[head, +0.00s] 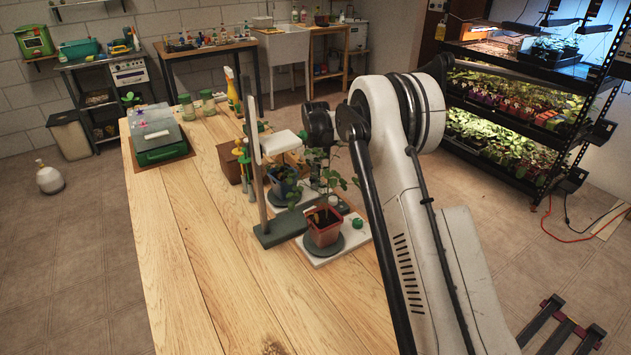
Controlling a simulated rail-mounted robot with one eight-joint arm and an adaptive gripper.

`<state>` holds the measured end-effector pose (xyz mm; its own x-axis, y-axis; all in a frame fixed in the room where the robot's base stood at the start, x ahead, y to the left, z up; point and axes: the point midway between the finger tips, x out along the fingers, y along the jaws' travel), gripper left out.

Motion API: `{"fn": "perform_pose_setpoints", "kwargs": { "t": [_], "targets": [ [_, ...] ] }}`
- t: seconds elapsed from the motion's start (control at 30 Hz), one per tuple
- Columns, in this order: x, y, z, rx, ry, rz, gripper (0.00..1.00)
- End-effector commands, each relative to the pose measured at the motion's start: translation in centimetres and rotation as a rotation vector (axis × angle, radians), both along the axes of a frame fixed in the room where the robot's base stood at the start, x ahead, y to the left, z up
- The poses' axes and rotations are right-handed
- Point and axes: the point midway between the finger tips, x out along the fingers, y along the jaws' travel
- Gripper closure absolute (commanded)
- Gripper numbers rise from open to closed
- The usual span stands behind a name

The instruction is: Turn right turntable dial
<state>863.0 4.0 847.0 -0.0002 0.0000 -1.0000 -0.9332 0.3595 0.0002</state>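Two potted plants stand on turntables on the wooden workbench. The nearer turntable (318,258) has a pale base and a dark round plate. A reddish-brown pot (325,230) with a leafy plant stands on that plate. A small green dial (357,224) sits on the right part of this base. Behind it, a blue-grey pot (283,187) with a plant stands on the other turntable, which is partly hidden. My arm reaches over the right side of the bench, but I cannot make out my gripper's fingers.
A tall upright stand (257,150) on a dark base is just left of the plants. A brown block (229,163), a yellow spray bottle (232,92), jars and a green-based box (158,145) stand farther back. The bench's near left part is clear. A lit seedling rack (520,110) is at right.

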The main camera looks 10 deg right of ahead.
Motion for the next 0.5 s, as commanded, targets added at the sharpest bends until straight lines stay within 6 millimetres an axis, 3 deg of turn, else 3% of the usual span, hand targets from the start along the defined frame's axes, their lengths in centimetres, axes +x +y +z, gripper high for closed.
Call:
{"fn": "perform_pose_setpoints", "kwargs": {
  "t": [0.5],
  "targets": [
    [0.0, 0.0, -0.18, 0.0, 0.0, 0.438, 1.0]
  ]
}}
